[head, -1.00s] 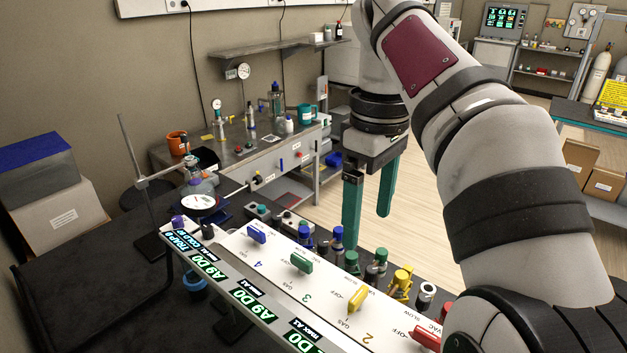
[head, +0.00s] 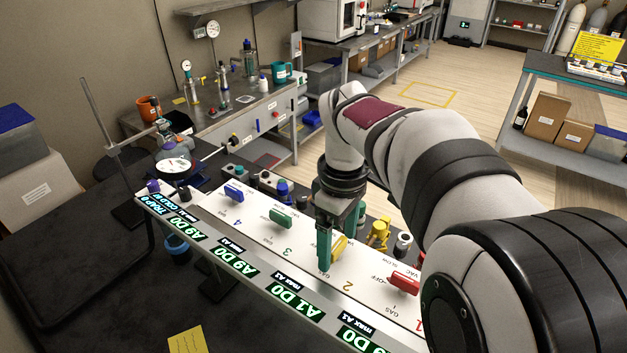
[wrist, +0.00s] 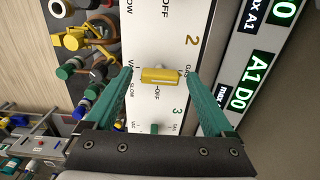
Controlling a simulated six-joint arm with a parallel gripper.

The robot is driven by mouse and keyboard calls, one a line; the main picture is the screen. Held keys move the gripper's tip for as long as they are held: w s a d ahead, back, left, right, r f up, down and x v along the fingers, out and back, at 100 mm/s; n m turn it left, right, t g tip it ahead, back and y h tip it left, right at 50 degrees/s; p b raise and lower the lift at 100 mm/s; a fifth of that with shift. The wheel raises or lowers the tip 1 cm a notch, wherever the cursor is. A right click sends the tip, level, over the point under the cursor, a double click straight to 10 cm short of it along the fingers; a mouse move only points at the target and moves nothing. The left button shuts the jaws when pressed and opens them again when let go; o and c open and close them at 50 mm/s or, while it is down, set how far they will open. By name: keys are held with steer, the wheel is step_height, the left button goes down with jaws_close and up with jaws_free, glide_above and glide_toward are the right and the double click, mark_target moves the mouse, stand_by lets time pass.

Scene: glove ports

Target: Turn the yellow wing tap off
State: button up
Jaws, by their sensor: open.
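The yellow wing tap (head: 340,246) sits on the white sloped panel (head: 258,240) beside the number 2. In the wrist view the yellow wing tap (wrist: 160,76) lies crosswise, in line with the GAS mark at its right end; an OFF mark is just below it. My gripper (head: 338,250) is over this tap, pointing down. In the wrist view my gripper (wrist: 160,72) is open, with one green finger off each end of the tap. A gap shows on both sides there. In the head view a finger hides part of the tap.
A green tap (head: 281,218) and a blue tap (head: 233,191) stand left along the panel, a red tap (head: 403,281) right. Yellow fittings (head: 379,234) and blue fittings (head: 283,191) rise behind the panel. Lit displays (head: 296,299) line its front edge.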

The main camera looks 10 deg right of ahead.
steer(key=shift+d, duration=0.1)
steer(key=c, duration=1.2)
steer(key=shift+w+m, duration=0.1)
steer(key=shift+m, duration=0.2)
steer(key=m, duration=0.3)
steer(key=shift+r+m, duration=0.1)
steer(key=shift+m, duration=0.3)
steer(key=m, duration=0.9)
steer(key=shift+o, duration=0.2)
steer(key=m, duration=0.4)
steer(key=shift+m, duration=0.3)
